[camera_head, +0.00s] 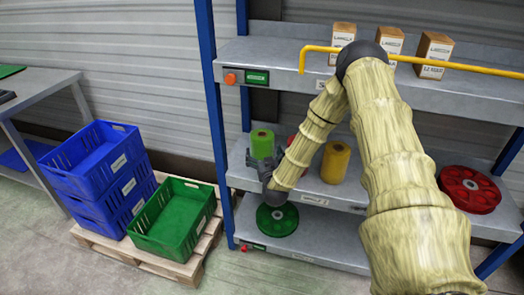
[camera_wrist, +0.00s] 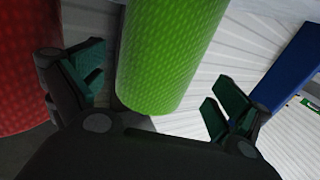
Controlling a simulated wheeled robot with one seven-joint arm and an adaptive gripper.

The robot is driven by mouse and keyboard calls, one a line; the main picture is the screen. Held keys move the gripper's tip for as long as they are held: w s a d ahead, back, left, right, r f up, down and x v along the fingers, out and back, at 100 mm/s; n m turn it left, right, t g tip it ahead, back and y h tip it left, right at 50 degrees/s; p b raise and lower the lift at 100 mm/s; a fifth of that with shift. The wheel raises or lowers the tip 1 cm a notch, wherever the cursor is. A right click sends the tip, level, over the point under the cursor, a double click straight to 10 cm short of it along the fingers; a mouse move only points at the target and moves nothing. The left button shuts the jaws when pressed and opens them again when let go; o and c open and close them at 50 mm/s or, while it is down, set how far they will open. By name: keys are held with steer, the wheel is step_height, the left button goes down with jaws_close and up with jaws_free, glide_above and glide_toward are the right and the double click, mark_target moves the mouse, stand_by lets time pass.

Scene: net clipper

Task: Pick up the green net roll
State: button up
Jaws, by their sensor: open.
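The green net roll (camera_head: 262,144) stands upright on the middle shelf, at its left end. In the wrist view the green net roll (camera_wrist: 168,50) lies between the two fingers, which are apart on either side of it. My gripper (camera_head: 262,165) is in front of the roll in the head view and covers its lower part. My gripper (camera_wrist: 158,95) is open, and I see no finger touching the roll.
A red roll (camera_wrist: 25,70) stands close by the left finger; a yellow roll (camera_head: 335,163) is further right. A blue post (camera_wrist: 290,65) is at the right. Red (camera_head: 469,190) and green reels (camera_head: 277,220) lie on the shelves. Boxes (camera_head: 434,52) stand on the top shelf.

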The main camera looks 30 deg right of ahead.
steer(key=shift+d+x, duration=0.2)
steer(key=shift+x, duration=2.5)
steer(key=shift+s+f, duration=0.1)
steer(key=shift+f, duration=0.05)
steer(key=c, duration=1.1)
